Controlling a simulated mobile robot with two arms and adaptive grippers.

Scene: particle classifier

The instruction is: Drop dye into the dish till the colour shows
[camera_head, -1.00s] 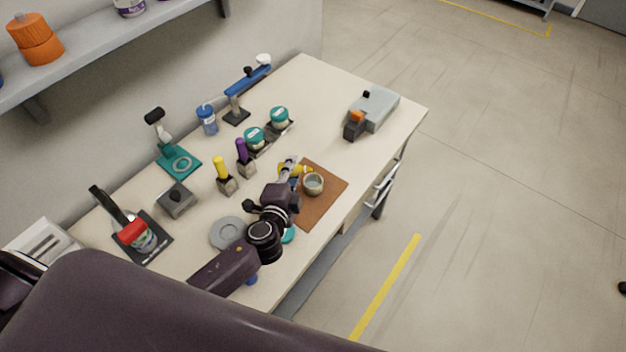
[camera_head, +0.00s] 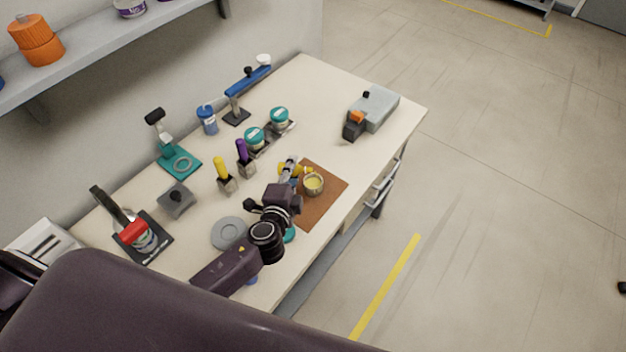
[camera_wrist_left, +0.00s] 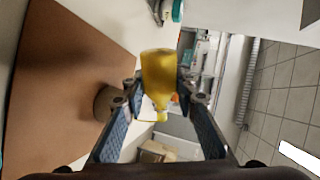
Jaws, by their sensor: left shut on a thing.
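The dish (camera_head: 313,184) is a small round cup on the brown mat (camera_head: 325,201), and the liquid in it is yellow. In the left wrist view the dish (camera_wrist_left: 104,103) shows only partly, behind the finger. My left gripper (camera_head: 292,169) is shut on a yellow dropper bottle (camera_wrist_left: 158,75). The bottle (camera_head: 303,170) is held at the dish's left edge in the head view, with its nozzle end towards the dish. In the left wrist view both fingers of the gripper (camera_wrist_left: 158,95) flank the bottle. My right gripper is not in view.
Teal-lidded jars (camera_head: 279,116), a grey disc (camera_head: 229,233) and a grey box device (camera_head: 374,107) are also on the table.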

